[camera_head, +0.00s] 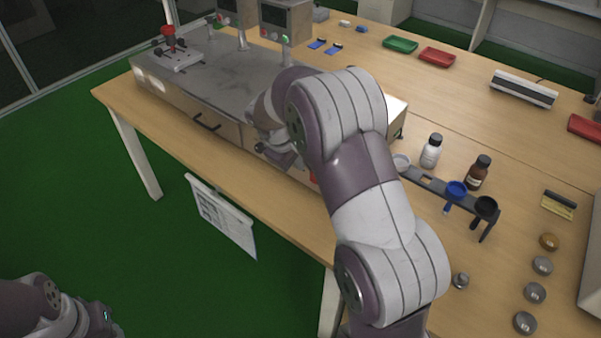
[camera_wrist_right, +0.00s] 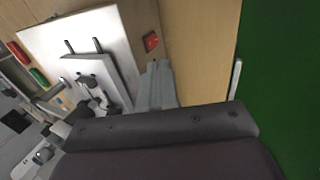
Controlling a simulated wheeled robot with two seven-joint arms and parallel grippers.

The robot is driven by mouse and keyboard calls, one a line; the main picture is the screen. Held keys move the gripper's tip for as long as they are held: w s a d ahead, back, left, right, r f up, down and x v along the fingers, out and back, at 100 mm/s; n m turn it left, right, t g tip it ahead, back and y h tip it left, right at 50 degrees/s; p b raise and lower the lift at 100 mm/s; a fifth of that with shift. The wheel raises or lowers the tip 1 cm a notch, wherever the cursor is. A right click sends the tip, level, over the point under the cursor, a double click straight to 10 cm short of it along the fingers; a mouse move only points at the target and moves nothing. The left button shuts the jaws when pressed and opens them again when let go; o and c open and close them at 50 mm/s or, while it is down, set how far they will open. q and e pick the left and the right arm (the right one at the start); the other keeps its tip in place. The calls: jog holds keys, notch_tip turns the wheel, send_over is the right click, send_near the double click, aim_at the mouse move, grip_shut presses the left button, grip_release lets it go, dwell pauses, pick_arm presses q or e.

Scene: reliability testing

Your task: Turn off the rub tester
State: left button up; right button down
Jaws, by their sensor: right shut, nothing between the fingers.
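The rub tester (camera_head: 215,72) is a wide grey metal-topped box at the back left of the table, with a black handle on its front. My right arm reaches across its right part and hides much of it. My right gripper (camera_head: 265,148) is at the tester's front face, shut and empty, partly hidden by my arm. In the right wrist view its shut fingers (camera_wrist_right: 157,82) point toward a small red switch (camera_wrist_right: 151,41), apart from it in the picture; I cannot tell the distance. A bit of red (camera_head: 313,178) shows beside my arm in the head view. My left gripper is out of view.
A rack (camera_head: 430,183) with cups and two bottles (camera_head: 431,150) stands right of my arm. Several round weights (camera_head: 534,293) lie at the front right. Green (camera_head: 400,44) and red (camera_head: 437,57) trays lie at the back. A paper sheet (camera_head: 222,218) hangs at the table's front.

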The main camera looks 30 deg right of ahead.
jog(key=v, duration=0.3)
jog(key=shift+w+d+r, duration=0.1)
jog(key=shift+d+r, duration=0.15)
jog(key=shift+a, duration=0.1)
